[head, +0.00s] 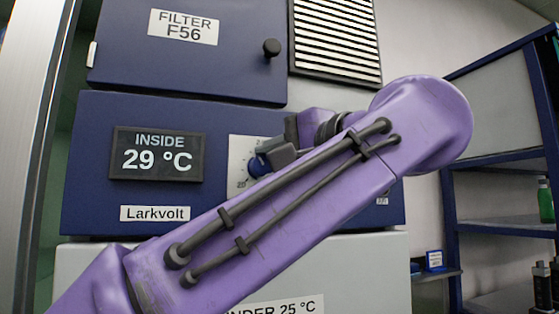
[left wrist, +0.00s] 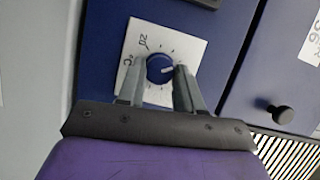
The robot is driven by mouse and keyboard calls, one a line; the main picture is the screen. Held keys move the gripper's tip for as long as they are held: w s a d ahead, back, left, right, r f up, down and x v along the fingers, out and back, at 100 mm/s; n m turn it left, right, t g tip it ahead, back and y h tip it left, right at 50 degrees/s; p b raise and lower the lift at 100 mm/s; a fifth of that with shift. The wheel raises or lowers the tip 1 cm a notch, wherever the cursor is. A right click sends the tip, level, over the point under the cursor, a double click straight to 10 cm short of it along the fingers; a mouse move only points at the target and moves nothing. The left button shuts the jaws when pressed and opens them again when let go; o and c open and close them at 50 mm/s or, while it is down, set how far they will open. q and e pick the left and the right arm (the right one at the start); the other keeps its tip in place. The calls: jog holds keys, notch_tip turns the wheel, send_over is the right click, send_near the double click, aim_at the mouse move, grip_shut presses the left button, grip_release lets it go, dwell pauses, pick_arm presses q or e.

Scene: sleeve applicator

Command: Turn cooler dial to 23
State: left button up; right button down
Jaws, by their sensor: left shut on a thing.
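The cooler dial is a round blue knob (left wrist: 159,69) with a white pointer mark, on a white scale plate (left wrist: 151,33) with tick marks, "20" and "°C". In the left wrist view the pointer points right and slightly up, toward the right finger. My left gripper (left wrist: 159,65) has one grey finger on each side of the knob and is shut on it. In the head view the dial (head: 258,166) is partly hidden behind the gripper (head: 272,158) and my purple arm. The cooler's display (head: 157,154) reads "INSIDE 29 °C". My right gripper is not in view.
A blue filter door (head: 190,60) labelled "FILTER F56" with a black knob (head: 271,47) is above the cooler panel. A slatted vent (head: 335,38) is beside it. Blue shelving (head: 500,158) stands at right. A label below, partly hidden, reads "NDER 25 °C".

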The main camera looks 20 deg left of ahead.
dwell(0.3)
pick_arm(q)
jog(key=o, duration=1)
jog(key=shift+o, duration=0.2)
jog(key=shift+d, duration=0.1)
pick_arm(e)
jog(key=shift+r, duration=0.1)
